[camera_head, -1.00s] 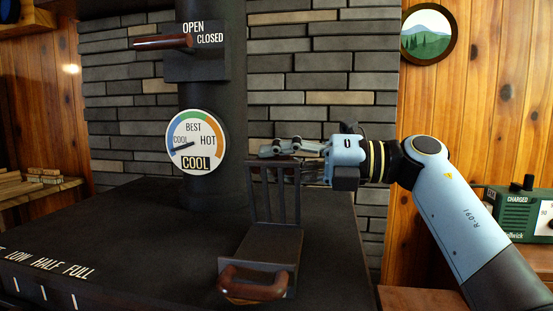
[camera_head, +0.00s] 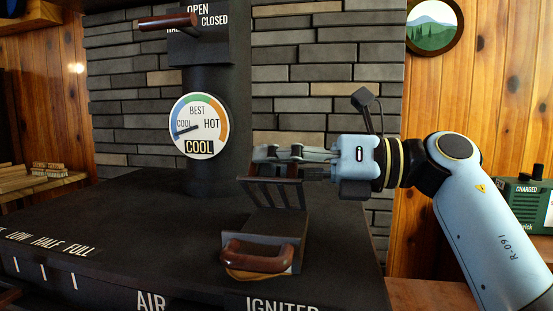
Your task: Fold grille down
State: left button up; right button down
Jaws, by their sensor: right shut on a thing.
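The dark metal grille (camera_head: 276,195) stands on the stove top, hinged at the back of a small box with a wooden handle (camera_head: 258,257). The gripper's fingers point left. My left gripper is out of view.
The black stove top (camera_head: 130,215) is clear to the left of the grille. The stove pipe (camera_head: 213,178) with a temperature gauge (camera_head: 199,126) reading COOL rises behind it. A damper handle (camera_head: 168,22) is above. A green charger box (camera_head: 522,205) is at the right.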

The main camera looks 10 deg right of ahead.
jog(key=shift+s+a+f+n, duration=0.1)
jog(key=shift+s+f+n, duration=0.2)
jog(key=shift+n, duration=0.2)
jog(key=c, duration=1.3)
grip_release()
jog(key=shift+r, duration=0.1)
jog(key=shift+c, duration=0.2)
jog(key=shift+s+d, duration=0.1)
jog(key=shift+d, duration=0.25)
jog(key=v, duration=1.1)
jog(key=shift+d, duration=0.15)
